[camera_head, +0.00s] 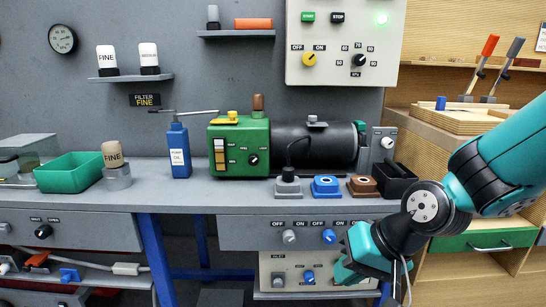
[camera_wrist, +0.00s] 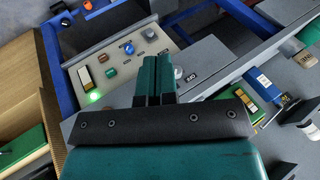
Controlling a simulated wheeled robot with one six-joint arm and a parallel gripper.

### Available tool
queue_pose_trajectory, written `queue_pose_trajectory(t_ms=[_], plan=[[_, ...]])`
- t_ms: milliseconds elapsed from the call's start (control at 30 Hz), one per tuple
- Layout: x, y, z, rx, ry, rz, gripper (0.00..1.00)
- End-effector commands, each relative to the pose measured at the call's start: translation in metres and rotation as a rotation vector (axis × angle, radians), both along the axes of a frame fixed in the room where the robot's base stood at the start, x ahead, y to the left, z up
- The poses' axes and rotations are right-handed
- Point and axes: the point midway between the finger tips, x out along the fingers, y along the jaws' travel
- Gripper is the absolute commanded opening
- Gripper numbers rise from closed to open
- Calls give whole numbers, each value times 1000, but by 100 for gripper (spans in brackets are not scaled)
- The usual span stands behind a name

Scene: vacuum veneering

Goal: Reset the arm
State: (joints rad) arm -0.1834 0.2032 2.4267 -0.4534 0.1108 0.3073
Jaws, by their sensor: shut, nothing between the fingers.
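My teal arm enters the head view from the right and bends down in front of the bench. My gripper (camera_head: 346,272) hangs below the bench top, in front of the lower control panel (camera_head: 290,264), pointing left and down. In the wrist view, my gripper (camera_wrist: 154,72) has its two teal fingers together with nothing between them. Behind the fingers, the wrist view shows a pale panel with a blue knob (camera_wrist: 127,47), a lit green lamp and several buttons. I cannot tell whether the fingers touch anything.
The grey bench (camera_head: 205,193) carries a green pump (camera_head: 238,148) with a black cylinder (camera_head: 313,146), a blue oil bottle (camera_head: 179,150) and a green bin (camera_head: 69,172). A wall control panel (camera_head: 345,42) hangs above. Wooden shelving with a green drawer (camera_head: 484,240) stands at right, close to my arm.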

Motion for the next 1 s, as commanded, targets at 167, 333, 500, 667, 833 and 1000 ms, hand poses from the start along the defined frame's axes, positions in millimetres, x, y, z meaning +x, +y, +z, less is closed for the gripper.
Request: queue_pose_trajectory(t_ms=[167, 333, 500, 667, 833, 1000], plan=[[-67, -5, 45, -101, -11, 269, 0], [-119, -17, 67, -180, -9, 464, 0], [-153, -27, 97, -234, -2, 592, 0], [-152, -26, 134, -233, 1, 587, 0], [-151, -26, 182, -232, 1, 585, 0], [-151, -26, 246, -232, 1, 583, 0]])
